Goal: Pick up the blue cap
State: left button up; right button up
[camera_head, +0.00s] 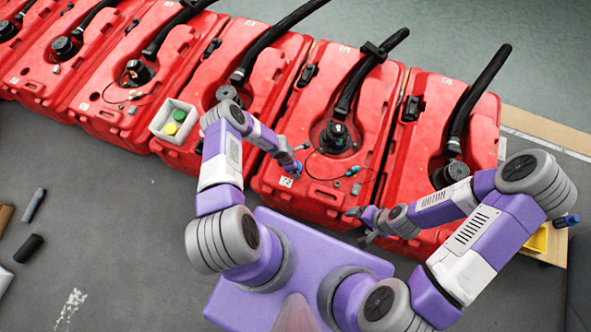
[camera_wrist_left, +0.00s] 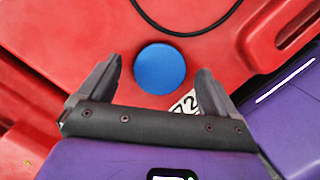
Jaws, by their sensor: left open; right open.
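The round blue cap (camera_wrist_left: 160,68) sits on the red tank (camera_wrist_left: 70,30) in the left wrist view. It lies between and just beyond the fingertips of my left gripper (camera_wrist_left: 160,75), which is open and empty around it, with a gap on each side. In the head view my left gripper (camera_head: 293,166) is over the front of a red tank (camera_head: 270,180), and the cap is hard to make out there. My right gripper (camera_head: 360,225) is open and empty in front of the tanks, apart from the cap.
A white box (camera_head: 172,121) with a yellow and a green cap stands to the left on the tanks. Black hoses (camera_head: 365,75) and a thin cable cross the tank tops. A yellow tray (camera_head: 536,240) is at the right. Dark tools (camera_head: 30,248) lie on the floor at the left.

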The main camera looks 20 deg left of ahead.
pick_arm(q)
jog(key=shift+d+f, duration=0.1)
jog(key=shift+f, duration=0.25)
jog(key=shift+r, duration=0.1)
jog(key=shift+c, duration=0.3)
jog(key=c, duration=1.2)
jog(key=shift+c, duration=0.2)
